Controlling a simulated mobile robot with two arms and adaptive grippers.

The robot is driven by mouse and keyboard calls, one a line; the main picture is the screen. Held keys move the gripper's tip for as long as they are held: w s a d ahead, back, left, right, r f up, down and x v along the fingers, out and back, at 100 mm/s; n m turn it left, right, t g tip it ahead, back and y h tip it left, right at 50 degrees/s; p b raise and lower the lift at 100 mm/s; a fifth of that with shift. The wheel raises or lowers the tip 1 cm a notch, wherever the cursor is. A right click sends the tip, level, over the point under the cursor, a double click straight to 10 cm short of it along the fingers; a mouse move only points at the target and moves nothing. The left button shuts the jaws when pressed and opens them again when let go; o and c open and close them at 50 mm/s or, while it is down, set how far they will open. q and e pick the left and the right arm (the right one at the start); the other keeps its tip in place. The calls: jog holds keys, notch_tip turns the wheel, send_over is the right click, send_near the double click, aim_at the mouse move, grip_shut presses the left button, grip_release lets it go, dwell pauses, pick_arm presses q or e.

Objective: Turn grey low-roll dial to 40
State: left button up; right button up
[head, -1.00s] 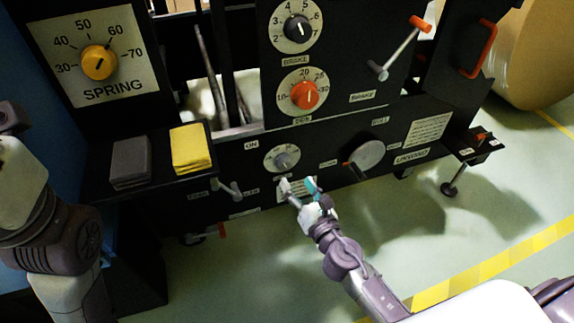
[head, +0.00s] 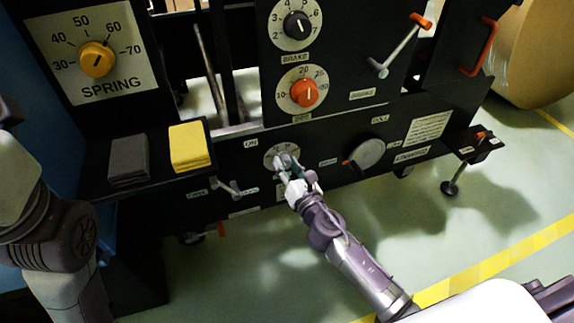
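The grey low-roll dial (head: 270,157) is a small knob on a pale round scale, low on the black machine front. My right gripper (head: 288,163) is at this dial, with one pale and one teal finger in front of its face and overlapping the knob. The fingers hide most of the knob and much of the scale, so its pointer and setting cannot be read. Whether the fingers touch or grip the knob cannot be told. My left arm shows at the left edge; its gripper is out of the picture.
Above are a red dial (head: 304,93) and a black brake dial (head: 297,26). A small lever (head: 232,189) is left of the grey dial, and a round grey disc (head: 368,154) is right. A shelf holds a dark cloth (head: 128,158) and a yellow cloth (head: 190,147).

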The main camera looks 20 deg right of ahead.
jog(key=c, duration=0.4)
